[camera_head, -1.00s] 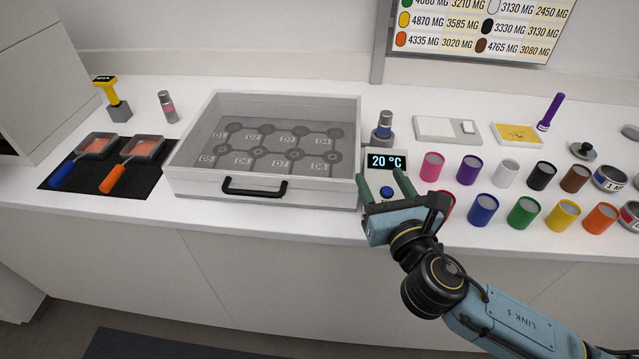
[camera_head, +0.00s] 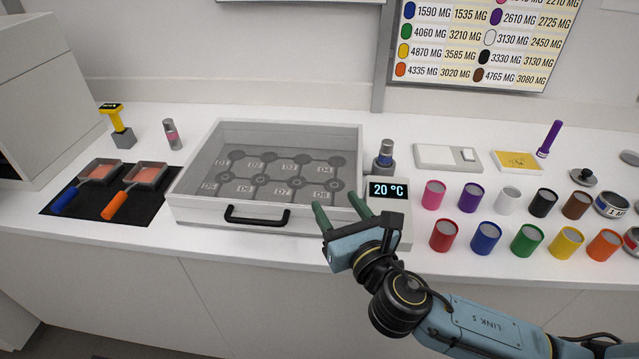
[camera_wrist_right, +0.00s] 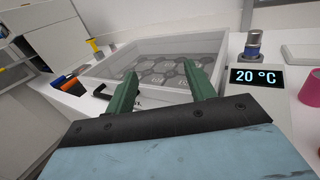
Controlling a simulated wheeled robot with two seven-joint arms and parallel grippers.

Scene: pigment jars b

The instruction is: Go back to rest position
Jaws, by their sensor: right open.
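My right gripper (camera_head: 340,211) is open, with nothing between its green fingers. In the head view it hovers at the counter's front edge, by the front right corner of the clear-walled box (camera_head: 342,150). In the right wrist view the two fingers (camera_wrist_right: 157,88) stand apart, with the box (camera_wrist_right: 160,55) beyond them. My left gripper is not in view.
A temperature display (camera_head: 388,190) reading 20 °C stands just right of the gripper. Several coloured jars (camera_head: 486,238) stand in rows to the right. A black mat (camera_head: 75,213) with two orange-filled trays lies left. The box's black handle (camera_head: 257,216) juts forward.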

